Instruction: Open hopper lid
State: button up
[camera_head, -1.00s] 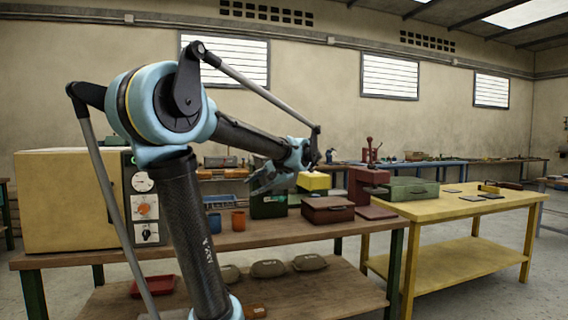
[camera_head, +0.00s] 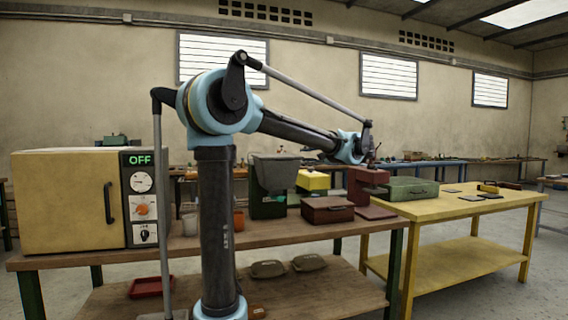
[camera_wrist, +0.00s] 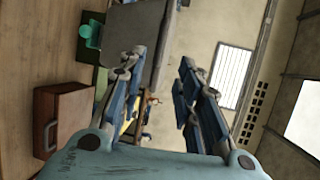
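The hopper in the head view has a grey, tapering upper part (camera_head: 274,173) on a dark green body (camera_head: 268,208), upright on the brown bench. A thin rim runs along its top; I cannot tell the lid's state. In the wrist view the grey part (camera_wrist: 140,35) lies up and left of centre, with a green piece (camera_wrist: 90,32) beside it. My gripper (camera_wrist: 160,75) is open in the wrist view, its two blue fingers apart with nothing held between them. The left finger overlaps the hopper's edge in the picture; contact cannot be told. In the head view the fingers are mostly hidden by my arm.
On the brown bench (camera_head: 180,246) stand a yellow oven (camera_head: 62,205) at left, an orange cup (camera_head: 238,220), and a red-brown case (camera_head: 327,210) right of the hopper. A yellow block (camera_head: 313,181) and red press (camera_head: 366,187) are behind and right.

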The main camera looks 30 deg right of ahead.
aim_at(287, 159)
jog(key=x, duration=1.4)
jog(key=shift+w+f, duration=0.15)
jog(key=shift+w, duration=0.05)
jog(key=shift+a, duration=0.1)
grip_shut()
